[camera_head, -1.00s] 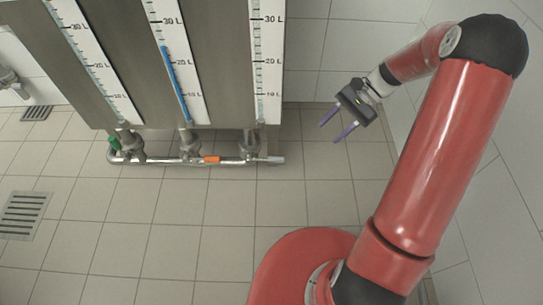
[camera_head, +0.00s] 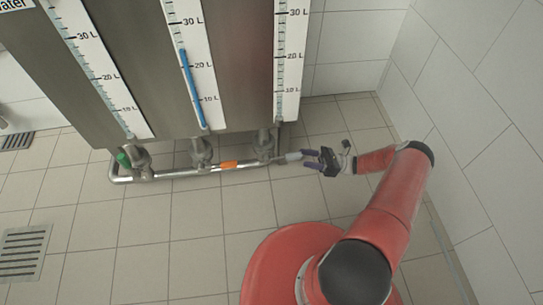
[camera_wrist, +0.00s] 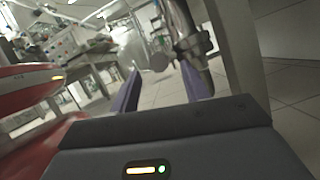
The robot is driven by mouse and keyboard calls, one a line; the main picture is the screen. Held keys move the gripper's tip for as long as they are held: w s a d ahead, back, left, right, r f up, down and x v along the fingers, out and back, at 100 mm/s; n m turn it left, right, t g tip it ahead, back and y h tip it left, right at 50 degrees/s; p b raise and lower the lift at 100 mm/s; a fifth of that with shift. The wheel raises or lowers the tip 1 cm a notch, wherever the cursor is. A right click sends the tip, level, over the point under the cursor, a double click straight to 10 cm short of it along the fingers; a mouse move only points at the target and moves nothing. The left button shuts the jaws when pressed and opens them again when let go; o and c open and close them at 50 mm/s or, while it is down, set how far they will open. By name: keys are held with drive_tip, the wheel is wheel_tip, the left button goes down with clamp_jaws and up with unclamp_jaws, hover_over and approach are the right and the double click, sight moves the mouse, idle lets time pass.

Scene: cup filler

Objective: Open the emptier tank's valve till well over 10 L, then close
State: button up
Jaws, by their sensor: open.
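Three tank gauges with litre scales hang side by side: left (camera_head: 98,75), middle (camera_head: 190,60) and right (camera_head: 290,60). No blue shows in the left or right tube. Below are the left valve with a green part (camera_head: 123,159), the middle valve (camera_head: 201,152) and the right valve (camera_head: 264,146). An orange handle (camera_head: 228,165) and a grey handle (camera_head: 293,156) lie along the pipe. My gripper (camera_head: 305,160) is open and empty, its fingertips close to the grey handle's end. The wrist view shows a round grey end (camera_wrist: 159,62) between the fingers.
A steel pipe (camera_head: 180,173) runs low beneath the tanks. A tiled wall (camera_head: 470,120) stands to the right. The tiled floor in front is clear, with a drain grate (camera_head: 22,254) at left.

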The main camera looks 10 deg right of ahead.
sight(286, 155)
drive_tip(key=shift+p+x, duration=0.75)
drive_tip(key=shift+x, duration=3.15)
drive_tip(key=shift+f, duration=0.1)
clamp_jaws()
